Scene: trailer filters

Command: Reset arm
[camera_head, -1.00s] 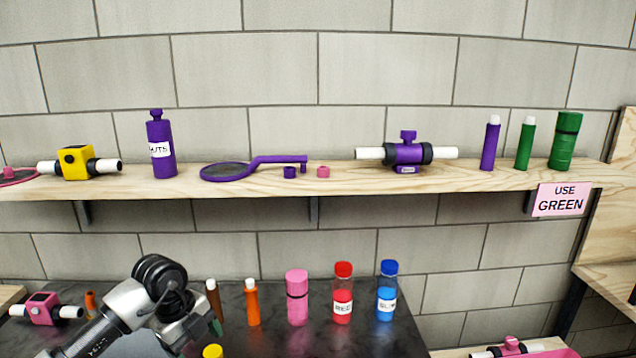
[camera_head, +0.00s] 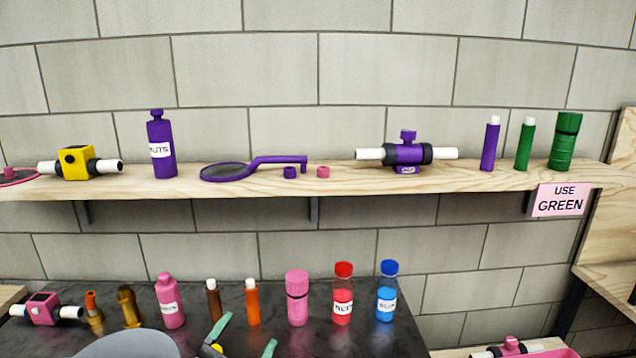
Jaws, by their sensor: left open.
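My left gripper (camera_head: 247,336) is at the bottom edge of the head view, in front of the dark counter. Its two green fingers stand apart, with nothing seen between them. A grey rounded part of my left arm (camera_head: 125,347) shows to the left of it, cut off by the frame's bottom edge. The orange tube (camera_head: 252,302) and brown tube (camera_head: 213,299) stand behind the fingers; I cannot tell how close. My right gripper is not in view.
The dark counter (camera_head: 385,340) holds a pink bottle (camera_head: 170,301), a pink canister (camera_head: 297,297), and red (camera_head: 343,294) and blue (camera_head: 387,291) bottles. Above, a wooden shelf (camera_head: 350,182) carries purple, yellow and green items. A pink sign (camera_head: 561,200) reads "USE GREEN".

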